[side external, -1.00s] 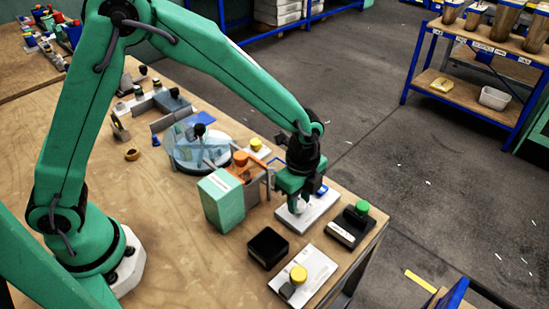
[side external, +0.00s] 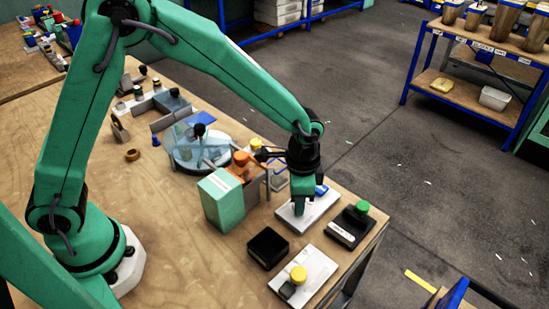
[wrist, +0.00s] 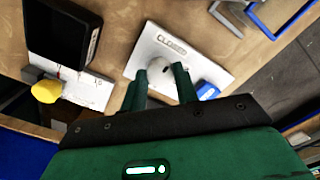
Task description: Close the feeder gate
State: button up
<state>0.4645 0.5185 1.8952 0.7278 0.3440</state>
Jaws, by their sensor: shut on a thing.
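A white plate (side external: 322,206) lies near the table's right edge in the side view. In the wrist view the plate (wrist: 215,55) bears the word CLOSED, a pale rounded knob (wrist: 160,68) and a blue block (wrist: 207,90). I take it for the feeder gate's mount. My gripper (side external: 299,207) points down over the plate. In the wrist view its two green fingers (wrist: 160,78) are on either side of the knob and shut on it. The fingers hide part of the knob, and I cannot tell the gate's exact position.
A black box with a green button (side external: 350,226) stands right of the plate. A white plate with a yellow knob (side external: 299,274), an open black tray (side external: 267,248) and a teal box (side external: 221,200) are close by. An orange-topped fixture (side external: 242,164) stands behind the teal box.

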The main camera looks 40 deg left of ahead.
dwell(0.3)
jog(key=o, duration=1)
jog(key=shift+r, duration=0.1)
jog(key=shift+r, duration=3.85)
